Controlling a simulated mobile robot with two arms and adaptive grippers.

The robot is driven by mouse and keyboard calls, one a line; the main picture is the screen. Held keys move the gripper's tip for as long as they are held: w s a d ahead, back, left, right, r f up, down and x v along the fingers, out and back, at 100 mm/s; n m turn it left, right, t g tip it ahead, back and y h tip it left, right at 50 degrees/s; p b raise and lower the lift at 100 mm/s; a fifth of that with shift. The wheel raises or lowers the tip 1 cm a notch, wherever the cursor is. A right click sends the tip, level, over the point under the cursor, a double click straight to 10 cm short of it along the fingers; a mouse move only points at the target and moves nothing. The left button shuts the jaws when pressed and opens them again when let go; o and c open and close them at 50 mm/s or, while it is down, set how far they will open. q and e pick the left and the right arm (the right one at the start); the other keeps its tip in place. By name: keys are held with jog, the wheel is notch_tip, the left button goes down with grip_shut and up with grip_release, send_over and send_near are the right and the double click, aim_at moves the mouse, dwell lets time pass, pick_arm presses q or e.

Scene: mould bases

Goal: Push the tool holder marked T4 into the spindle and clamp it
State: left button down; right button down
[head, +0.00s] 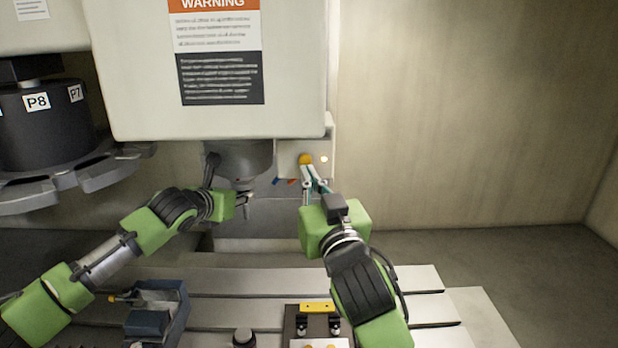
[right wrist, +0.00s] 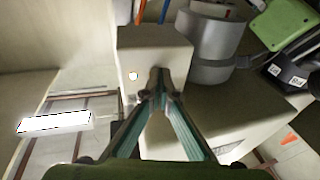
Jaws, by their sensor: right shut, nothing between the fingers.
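The grey spindle nose (head: 238,158) sticks down under the white machine head. It also shows in the right wrist view (right wrist: 212,45). A small metal part below it, by my left gripper (head: 247,197), may be the tool holder; no T4 mark is readable. The left fingers are too small and dark to tell if they are open or shut. My right gripper (head: 306,174) is shut and empty, its fingertips at the yellow button (head: 305,159) on the white box beside the spindle. In the right wrist view the closed fingertips (right wrist: 157,92) cover that spot; contact is unclear.
A small lit lamp (head: 324,159) sits right of the button. A tool carousel (head: 50,120) with labelled pockets stands at left. Right side is clear.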

pick_arm(q)
jog(key=shift+r, duration=0.9)
pick_arm(e)
jog(key=shift+w+r, duration=0.1)
jog(key=shift+w, duration=0.55)
dwell(0.9)
jog(key=shift+s, duration=0.1)
pick_arm(q)
jog(key=shift+w+r, duration=0.1)
jog(key=shift+r, duration=0.05)
pick_arm(e)
jog(key=shift+s, duration=2.9)
pick_arm(q)
jog(key=c, duration=1.8)
grip_release()
jog(key=shift+o, duration=0.5)
jog(key=shift+s, duration=0.2)
pick_arm(e)
jog(key=shift+s, duration=0.15)
pick_arm(q)
jog(key=shift+f, duration=0.2)
pick_arm(e)
jog(key=shift+s+r, duration=0.1)
